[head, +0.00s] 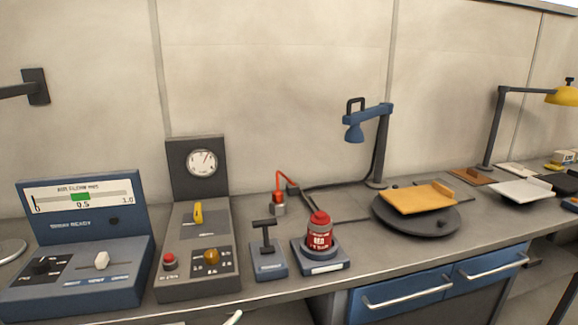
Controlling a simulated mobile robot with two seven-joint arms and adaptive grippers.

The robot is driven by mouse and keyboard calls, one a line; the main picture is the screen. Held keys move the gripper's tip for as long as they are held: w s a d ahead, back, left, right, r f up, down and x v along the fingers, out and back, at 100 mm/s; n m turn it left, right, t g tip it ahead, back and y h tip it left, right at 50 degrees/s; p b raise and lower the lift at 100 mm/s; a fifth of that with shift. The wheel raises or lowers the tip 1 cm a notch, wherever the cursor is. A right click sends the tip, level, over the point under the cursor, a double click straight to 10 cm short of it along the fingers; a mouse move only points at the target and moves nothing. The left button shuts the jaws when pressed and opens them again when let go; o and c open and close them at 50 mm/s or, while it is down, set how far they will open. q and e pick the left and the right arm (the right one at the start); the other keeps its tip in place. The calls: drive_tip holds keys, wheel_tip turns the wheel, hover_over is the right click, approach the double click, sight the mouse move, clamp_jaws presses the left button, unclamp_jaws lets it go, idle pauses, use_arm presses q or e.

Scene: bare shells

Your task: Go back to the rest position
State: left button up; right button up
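Neither of my grippers shows in the head view, and no arm of mine can be made out. The view takes in a long grey workbench (300,278) against a pale panelled wall. On it stand a blue console (75,283) with a slider and a grey console (198,268) with a round gauge, a yellow lever and knobs. To their right are a small T-handle device (267,262) and a red button-topped unit (319,234) on a blue-grey base.
A dark round turntable (437,221) carries an orange board (418,198). Blue drawers (410,297) with bar handles sit under the bench. A dark bracket (37,87) juts from the wall at left.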

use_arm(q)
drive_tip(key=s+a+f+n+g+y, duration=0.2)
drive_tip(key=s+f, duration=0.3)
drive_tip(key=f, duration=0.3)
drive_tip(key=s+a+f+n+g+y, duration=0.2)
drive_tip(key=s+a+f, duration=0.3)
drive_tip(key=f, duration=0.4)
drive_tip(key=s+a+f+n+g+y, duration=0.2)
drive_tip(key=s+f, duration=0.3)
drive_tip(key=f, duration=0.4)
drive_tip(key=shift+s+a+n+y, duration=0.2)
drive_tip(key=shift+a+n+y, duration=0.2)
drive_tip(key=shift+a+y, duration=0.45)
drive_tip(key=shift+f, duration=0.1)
